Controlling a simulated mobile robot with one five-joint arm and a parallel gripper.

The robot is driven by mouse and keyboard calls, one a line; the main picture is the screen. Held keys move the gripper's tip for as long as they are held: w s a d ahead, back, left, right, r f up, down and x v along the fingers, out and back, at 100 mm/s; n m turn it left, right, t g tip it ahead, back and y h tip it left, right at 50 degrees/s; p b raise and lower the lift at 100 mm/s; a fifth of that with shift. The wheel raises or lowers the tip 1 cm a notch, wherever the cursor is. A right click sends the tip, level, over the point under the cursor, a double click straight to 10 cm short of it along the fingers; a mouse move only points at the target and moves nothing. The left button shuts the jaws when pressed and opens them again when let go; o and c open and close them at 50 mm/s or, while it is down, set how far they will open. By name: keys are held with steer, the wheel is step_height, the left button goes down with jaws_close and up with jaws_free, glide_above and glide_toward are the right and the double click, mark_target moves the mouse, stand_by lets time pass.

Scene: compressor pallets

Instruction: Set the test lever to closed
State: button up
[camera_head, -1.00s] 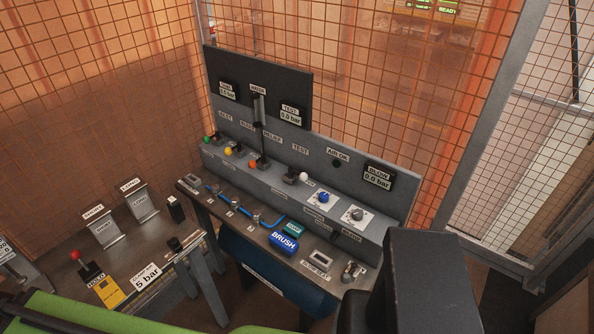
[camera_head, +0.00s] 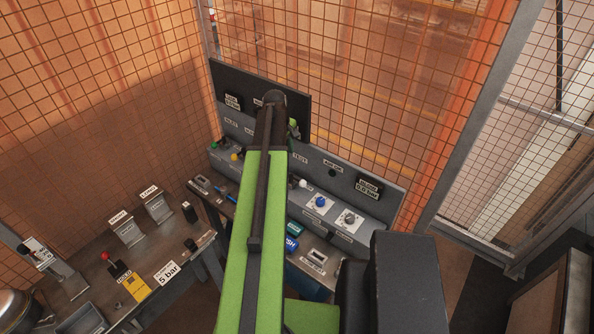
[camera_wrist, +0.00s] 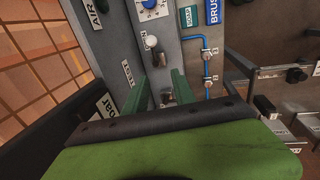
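The test lever (camera_head: 302,183), with a white round knob, stands on the grey control panel (camera_head: 345,196) just right of my arm in the head view. In the wrist view the test lever (camera_wrist: 151,42) shows knob toward the camera, beside the TEST label (camera_wrist: 127,73). It lies just beyond my fingertips and apart from them. My gripper (camera_wrist: 158,80) is open, its two green fingers spread over the panel, with nothing held. A small lever fitting (camera_wrist: 167,98) shows between and below the fingers. In the head view my arm hides the gripper and the panel's middle.
A blue-knobbed dial (camera_head: 320,202) and a grey-knobbed dial (camera_head: 349,218) sit right of the lever. A dark gauge board (camera_head: 228,82) rises behind. Blue pipe (camera_wrist: 206,62) runs along the lower ledge. A side bench (camera_head: 90,262) with stands is at left; mesh fencing surrounds the panel.

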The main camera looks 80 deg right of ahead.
mark_target(298, 181)
steer(key=s+d+f+b, duration=0.1)
steer(key=f+b, duration=0.4)
steer(key=s+d+f+b, duration=0.1)
steer(key=f+b, duration=0.5)
steer(key=s+d+f+b, duration=0.1)
steer(key=f+b, duration=0.5)
steer(key=shift+s+d, duration=0.3)
steer(key=shift+r, duration=0.1)
steer(key=shift+c, duration=0.2)
jaws_close()
steer(key=shift+s+a, duration=0.1)
steer(key=shift+a, duration=0.1)
stand_by(0.3)
